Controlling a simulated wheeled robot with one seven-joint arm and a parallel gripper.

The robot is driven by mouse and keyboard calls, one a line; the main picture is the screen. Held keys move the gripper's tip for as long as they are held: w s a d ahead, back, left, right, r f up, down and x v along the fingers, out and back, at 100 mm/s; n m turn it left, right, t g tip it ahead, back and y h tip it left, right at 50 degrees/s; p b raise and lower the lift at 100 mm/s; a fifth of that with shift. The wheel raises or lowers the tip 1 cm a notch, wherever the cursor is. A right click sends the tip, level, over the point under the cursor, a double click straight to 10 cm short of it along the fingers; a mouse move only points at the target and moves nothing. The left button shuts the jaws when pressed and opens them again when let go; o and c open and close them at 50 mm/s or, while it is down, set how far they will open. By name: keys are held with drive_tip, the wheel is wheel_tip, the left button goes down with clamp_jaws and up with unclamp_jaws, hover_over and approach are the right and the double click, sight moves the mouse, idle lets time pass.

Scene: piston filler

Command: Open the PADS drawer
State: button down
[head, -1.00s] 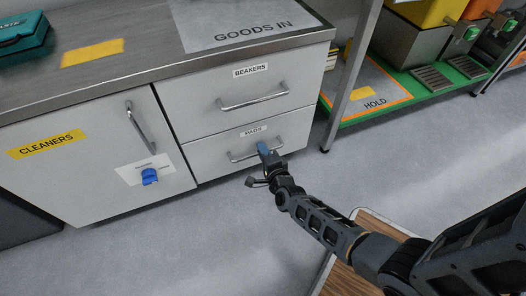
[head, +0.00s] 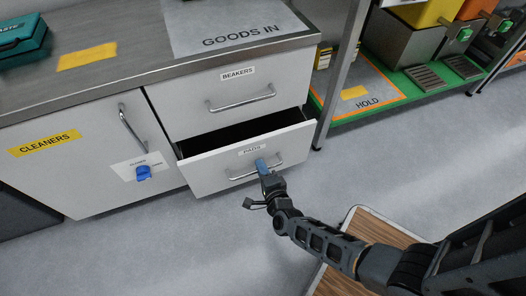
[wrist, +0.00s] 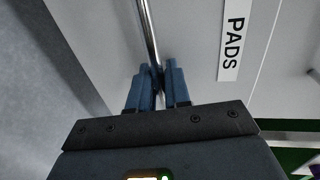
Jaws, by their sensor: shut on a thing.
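The PADS drawer (head: 221,173) is the lower drawer of the cabinet in the head view. It stands pulled partly out, with a dark gap behind its front; its inside is too dark to make out. My gripper (head: 262,165) is shut on the drawer's metal bar handle (head: 240,176). In the wrist view, my gripper's blue fingers (wrist: 157,82) sit on both sides of the handle bar (wrist: 150,35), beside the PADS label (wrist: 234,38).
The BEAKERS drawer (head: 200,98) above is shut. A metal shelf post (head: 340,75) stands close right of the cabinet. A wood-topped surface (head: 350,225) is near my arm. Floor (head: 165,245) in front is clear.

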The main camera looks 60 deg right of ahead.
drive_tip(key=f+v, duration=0.1)
drive_tip(key=v, duration=0.8)
drive_tip(key=f+v, duration=0.2)
drive_tip(key=v, duration=0.7)
drive_tip(key=shift+s+a+f, duration=0.15)
drive_tip(key=shift+s+f, duration=0.1)
drive_tip(key=shift+f, duration=0.1)
drive_tip(key=c, duration=1.3)
unclamp_jaws()
drive_tip(key=shift+p, duration=0.3)
drive_tip(key=p+v, duration=0.1)
drive_tip(key=v, duration=0.7)
drive_tip(key=shift+w, duration=0.1)
